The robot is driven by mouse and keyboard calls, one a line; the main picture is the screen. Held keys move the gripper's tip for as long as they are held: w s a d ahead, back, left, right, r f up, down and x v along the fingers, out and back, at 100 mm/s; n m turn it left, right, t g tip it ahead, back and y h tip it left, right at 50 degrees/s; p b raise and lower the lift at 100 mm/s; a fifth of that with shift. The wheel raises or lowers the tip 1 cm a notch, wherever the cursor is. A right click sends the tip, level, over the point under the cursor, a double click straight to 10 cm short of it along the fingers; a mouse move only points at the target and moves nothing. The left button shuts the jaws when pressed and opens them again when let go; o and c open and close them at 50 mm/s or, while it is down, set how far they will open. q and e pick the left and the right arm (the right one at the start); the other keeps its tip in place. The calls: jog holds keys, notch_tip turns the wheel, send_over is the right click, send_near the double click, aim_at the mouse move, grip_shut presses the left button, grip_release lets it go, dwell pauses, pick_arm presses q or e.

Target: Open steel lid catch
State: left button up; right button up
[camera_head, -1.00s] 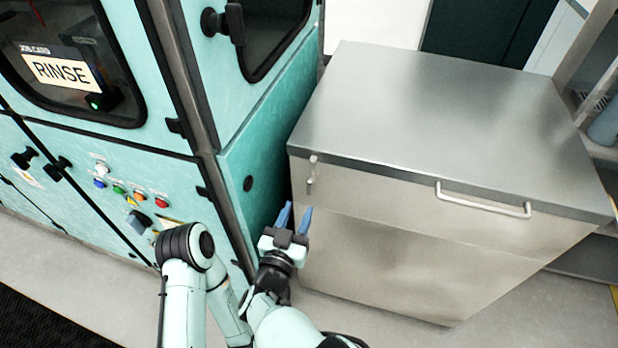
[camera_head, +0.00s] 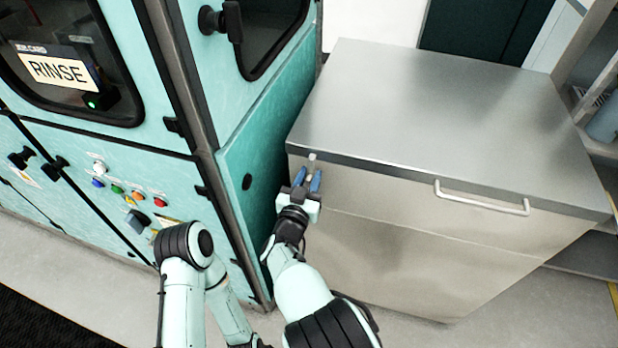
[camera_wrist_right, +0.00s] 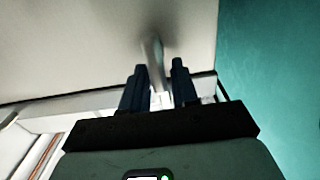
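The steel lid catch (camera_head: 312,158) is a small upright metal lever on the front left of the steel chest (camera_head: 410,228), just under its lid (camera_head: 440,100). My right gripper (camera_head: 308,178) is at the catch and covers its lower part in the head view. In the right wrist view the catch (camera_wrist_right: 154,55) runs up between the two dark fingers (camera_wrist_right: 157,75), with a gap to the finger on the right. The fingers are apart. Contact with the catch cannot be told. The lid lies closed. My left gripper is not in view.
A teal machine (camera_head: 255,140) with a RINSE sign (camera_head: 62,72) stands close to the left of the chest. A bar handle (camera_head: 482,200) sits on the chest front, right of the catch. Shelving (camera_head: 590,95) is at the right. Floor is free before the chest.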

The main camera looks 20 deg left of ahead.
grip_shut()
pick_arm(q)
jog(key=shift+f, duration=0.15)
